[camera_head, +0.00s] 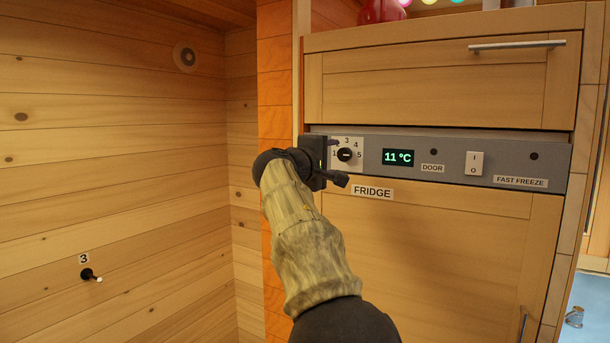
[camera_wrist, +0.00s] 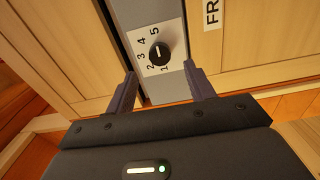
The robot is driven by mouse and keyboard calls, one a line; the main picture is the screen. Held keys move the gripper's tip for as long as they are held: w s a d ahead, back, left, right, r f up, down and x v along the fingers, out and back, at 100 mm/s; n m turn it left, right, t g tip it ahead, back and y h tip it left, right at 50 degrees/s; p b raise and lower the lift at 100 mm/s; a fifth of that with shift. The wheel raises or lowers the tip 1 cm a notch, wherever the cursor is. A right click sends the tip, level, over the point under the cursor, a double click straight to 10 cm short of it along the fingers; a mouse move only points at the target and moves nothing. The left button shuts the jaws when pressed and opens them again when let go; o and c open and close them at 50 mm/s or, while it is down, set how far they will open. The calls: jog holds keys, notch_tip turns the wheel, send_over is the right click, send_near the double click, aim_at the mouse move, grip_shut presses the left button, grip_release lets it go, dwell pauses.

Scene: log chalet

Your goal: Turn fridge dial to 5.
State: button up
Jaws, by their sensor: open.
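The fridge dial (camera_head: 345,155) is a round black knob on a white plate numbered 1 to 5, at the left end of the grey control panel. It also shows in the wrist view (camera_wrist: 160,54), just beyond the fingertips. Its white mark lies along the line between 1 and 5 and seems nearer the 5 side, though it is small. My gripper (camera_head: 336,162) is in front of the panel's left end. In the wrist view my gripper (camera_wrist: 160,76) is open, its fingers spread on either side below the knob, with nothing between them. Contact with the knob is not visible.
The panel (camera_head: 465,158) also carries a display (camera_head: 398,158) reading 11 °C, a rocker switch (camera_head: 474,163) and a FAST FREEZE label (camera_head: 520,181). A drawer (camera_head: 435,82) is above, the fridge door (camera_head: 425,235) below. A small knob marked 3 (camera_head: 90,275) is on the left wall.

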jog(key=b+v, duration=0.3)
jog(key=v, duration=0.8)
jog(key=shift+s+a+b, duration=0.2)
jog(key=shift+s+b, duration=0.1)
jog(key=shift+s, duration=0.05)
jog(key=s+d+f+m+g+y+p, duration=0.1)
jog(key=d+f+g+y+p, duration=0.25)
jog(key=f, duration=0.95)
jog(key=s+d+f+m+g+y+p, duration=0.1)
jog(key=d+f+g+y+p, duration=0.3)
jog(key=f, duration=0.9)
jog(key=s+d+f+m+g+y+p, duration=0.1)
jog(key=s+f+m, duration=0.3)
jog(key=s+f, duration=0.4)
jog(key=s+d+f+m+g+y+p, duration=0.2)
jog(key=s+f, duration=0.7)
jog(key=s, duration=0.7)
jog(key=m+g, duration=0.1)
jog(key=m, duration=0.1)
jog(key=shift+m, duration=0.3)
jog(key=shift+g, duration=0.25)
